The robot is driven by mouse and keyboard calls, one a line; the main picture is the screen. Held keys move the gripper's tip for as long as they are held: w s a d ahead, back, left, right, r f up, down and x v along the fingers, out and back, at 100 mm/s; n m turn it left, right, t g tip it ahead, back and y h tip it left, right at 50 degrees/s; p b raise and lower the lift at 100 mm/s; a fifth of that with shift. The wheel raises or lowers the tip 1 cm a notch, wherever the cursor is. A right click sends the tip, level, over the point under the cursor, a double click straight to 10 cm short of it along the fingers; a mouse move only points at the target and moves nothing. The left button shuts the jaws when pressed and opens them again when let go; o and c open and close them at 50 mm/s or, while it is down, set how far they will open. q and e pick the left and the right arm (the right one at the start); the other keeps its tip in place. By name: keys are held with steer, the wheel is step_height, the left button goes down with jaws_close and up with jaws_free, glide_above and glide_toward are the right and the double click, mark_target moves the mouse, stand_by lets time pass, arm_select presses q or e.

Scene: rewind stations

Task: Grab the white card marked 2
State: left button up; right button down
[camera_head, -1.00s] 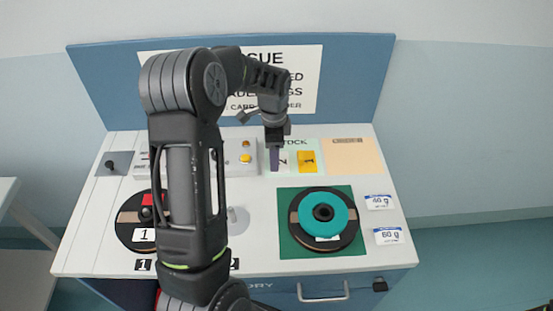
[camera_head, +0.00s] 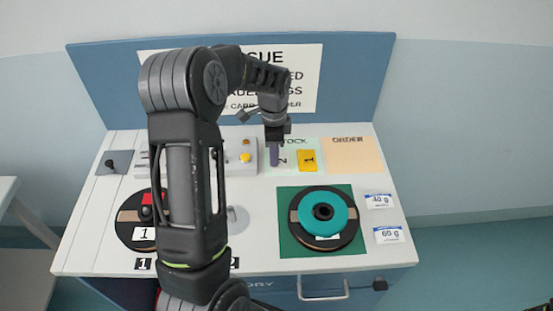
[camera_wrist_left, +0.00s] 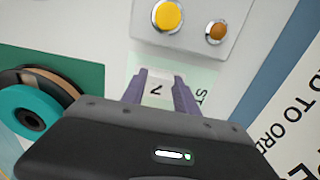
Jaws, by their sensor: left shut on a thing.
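The white card marked 2 (camera_head: 283,158) is at the pale green STOCK patch (camera_head: 291,142), left of a yellow card marked 1 (camera_head: 307,161). My left gripper (camera_head: 275,157) points down at it, and one finger partly hides the card in the head view. In the left wrist view, the white card (camera_wrist_left: 158,88) sits between the two fingers (camera_wrist_left: 160,92), which are shut on it. I cannot tell whether the card touches the patch. My right gripper is not in view.
A grey box with a yellow button (camera_head: 245,157) stands left of the patch. An orange ORDER patch (camera_head: 356,159) lies bare at right. A teal ring on a dark disc (camera_head: 338,214) is on a green mat (camera_head: 290,246). Two weight labels (camera_head: 379,201) are at right.

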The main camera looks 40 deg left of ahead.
arm_select(q)
jaws_close()
steer(key=shift+r, duration=0.15)
step_height(320, 180, up, 10)
steer(key=b, duration=0.1)
steer(key=shift+b, duration=0.4)
stand_by(0.3)
